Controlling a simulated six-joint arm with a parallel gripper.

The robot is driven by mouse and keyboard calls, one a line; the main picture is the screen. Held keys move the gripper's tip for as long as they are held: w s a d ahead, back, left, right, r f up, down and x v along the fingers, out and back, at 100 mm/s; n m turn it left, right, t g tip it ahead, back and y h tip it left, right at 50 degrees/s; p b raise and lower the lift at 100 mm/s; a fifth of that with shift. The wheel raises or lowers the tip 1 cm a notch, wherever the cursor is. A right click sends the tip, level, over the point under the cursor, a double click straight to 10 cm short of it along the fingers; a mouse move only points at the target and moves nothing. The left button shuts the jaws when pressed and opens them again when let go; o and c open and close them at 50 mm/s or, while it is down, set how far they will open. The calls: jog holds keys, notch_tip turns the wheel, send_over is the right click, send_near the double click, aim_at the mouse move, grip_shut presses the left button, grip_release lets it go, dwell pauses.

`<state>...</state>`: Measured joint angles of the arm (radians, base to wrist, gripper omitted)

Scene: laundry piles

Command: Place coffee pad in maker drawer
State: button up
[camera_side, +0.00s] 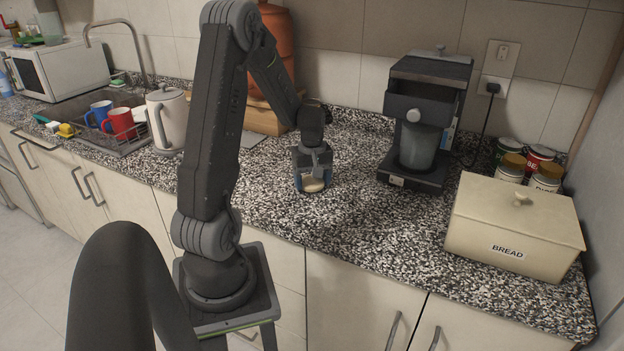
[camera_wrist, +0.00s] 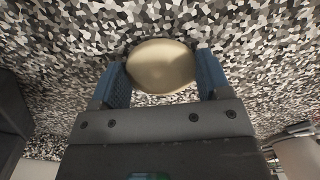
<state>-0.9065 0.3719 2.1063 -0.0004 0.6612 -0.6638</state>
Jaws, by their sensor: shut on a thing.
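The coffee pad (camera_side: 314,186) is a small round beige disc. In the wrist view the coffee pad (camera_wrist: 160,66) sits between the two blue fingers. My gripper (camera_side: 312,180) is shut on it and points down, low over the speckled counter; I cannot tell if the pad touches the counter. The dark coffee maker (camera_side: 432,70) stands upright to the right of my gripper. Its drawer (camera_side: 400,108), with a round grey knob, juts out at the front and looks pulled open. A grey cup or jug (camera_side: 418,148) stands below the drawer.
A cream bread box (camera_side: 510,225) and several canisters (camera_side: 540,160) stand to the right. A light kettle (camera_side: 166,120) and a dish rack with red (camera_side: 120,122) and blue mugs are to the left. The counter (camera_side: 350,215) between my gripper and the maker is clear.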

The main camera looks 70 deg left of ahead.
jog(key=shift+f, duration=0.15)
jog(key=o, duration=1)
jog(key=shift+c, duration=0.2)
